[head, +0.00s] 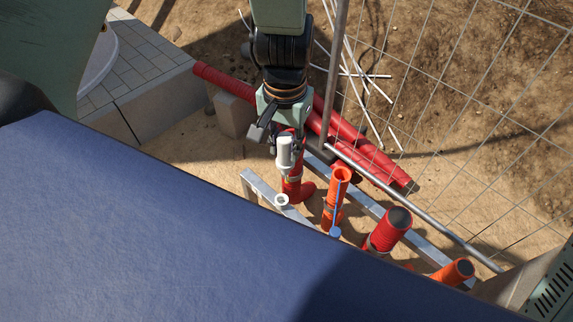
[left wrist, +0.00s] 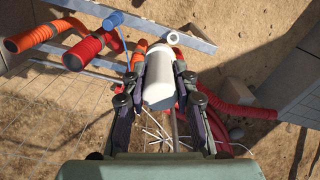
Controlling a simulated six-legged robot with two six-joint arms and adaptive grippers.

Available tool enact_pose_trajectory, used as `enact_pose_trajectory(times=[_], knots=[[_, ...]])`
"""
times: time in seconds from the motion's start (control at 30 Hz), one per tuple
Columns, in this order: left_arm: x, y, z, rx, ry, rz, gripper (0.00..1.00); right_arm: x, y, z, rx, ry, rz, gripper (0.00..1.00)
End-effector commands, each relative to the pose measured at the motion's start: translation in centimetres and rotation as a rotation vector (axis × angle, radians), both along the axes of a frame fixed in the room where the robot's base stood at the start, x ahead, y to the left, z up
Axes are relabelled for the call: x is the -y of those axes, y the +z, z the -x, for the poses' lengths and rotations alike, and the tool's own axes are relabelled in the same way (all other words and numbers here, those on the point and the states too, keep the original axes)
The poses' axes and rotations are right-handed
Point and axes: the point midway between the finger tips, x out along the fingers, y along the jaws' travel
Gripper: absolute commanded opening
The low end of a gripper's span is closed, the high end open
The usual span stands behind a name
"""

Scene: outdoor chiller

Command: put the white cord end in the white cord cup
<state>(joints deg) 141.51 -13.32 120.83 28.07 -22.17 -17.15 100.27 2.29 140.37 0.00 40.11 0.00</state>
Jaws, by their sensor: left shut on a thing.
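My left gripper (head: 281,137) points down in the head view and is shut on the white cord end (head: 284,155), a thick white cylinder. In the left wrist view, the white cord end (left wrist: 158,80) sits between the two fingers of my left gripper (left wrist: 159,76). The white cord cup (head: 282,200) is a small white ring on the metal rail, below the held end in the head view. It also shows in the left wrist view (left wrist: 173,38), just beyond the cord end and apart from it. The cord itself is mostly hidden. My right gripper is not in view.
Upright red (head: 388,232) and orange (head: 455,271) pipes stand along the metal frame. Long red pipes (head: 360,145) and a wire fence (head: 470,110) lie behind.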

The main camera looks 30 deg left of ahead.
Motion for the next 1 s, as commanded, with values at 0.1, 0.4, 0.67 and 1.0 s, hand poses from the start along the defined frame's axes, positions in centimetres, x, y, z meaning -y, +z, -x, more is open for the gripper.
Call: enact_pose_trajectory(times=[0.1,0.4,0.67,1.0], knots=[[-0.4,-4.8,0.3,-0.007,0.046,0.003,0.00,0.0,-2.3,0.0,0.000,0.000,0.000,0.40],[-1.8,-13.7,-0.4,-0.004,0.328,0.005,0.00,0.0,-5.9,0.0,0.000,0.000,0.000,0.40],[-3.0,-17.8,-1.7,-0.001,0.562,0.006,0.00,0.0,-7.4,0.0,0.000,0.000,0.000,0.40],[-4.3,-19.6,-5.1,0.002,0.926,0.006,0.00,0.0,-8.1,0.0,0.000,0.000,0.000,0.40]])
